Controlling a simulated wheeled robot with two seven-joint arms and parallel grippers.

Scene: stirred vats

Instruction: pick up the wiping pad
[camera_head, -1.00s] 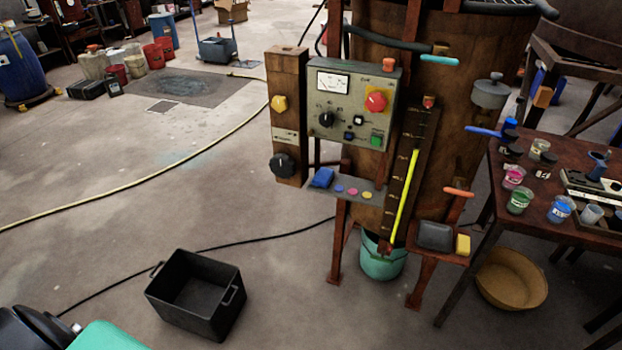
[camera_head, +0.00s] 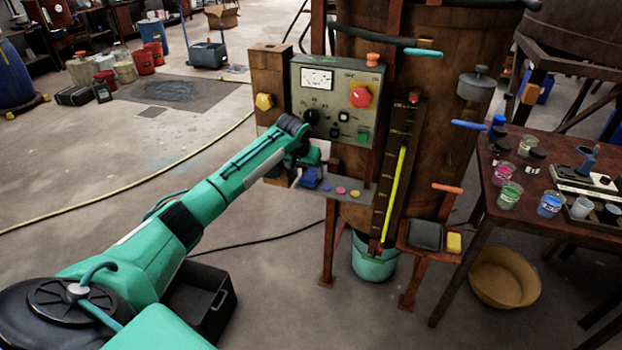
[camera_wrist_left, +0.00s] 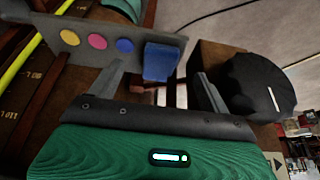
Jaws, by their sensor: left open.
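A small blue pad (camera_head: 310,179), seemingly the wiping pad, sits at the left end of a narrow grey shelf (camera_head: 346,185) below the control panel. In the left wrist view the blue pad (camera_wrist_left: 161,62) appears between and just beyond the fingertips of my left gripper (camera_wrist_left: 158,74). The jaws are open and empty, one finger on each side of the pad in the picture. In the head view my left gripper (camera_head: 304,156) is just above the pad and partly hides the post behind. My right gripper is not in view.
A black knob (camera_wrist_left: 258,86) is close beside the right finger in the left wrist view. The control panel (camera_head: 338,105) stands directly above. A yellow block (camera_head: 454,243) lies beside a dark tray on a lower ledge.

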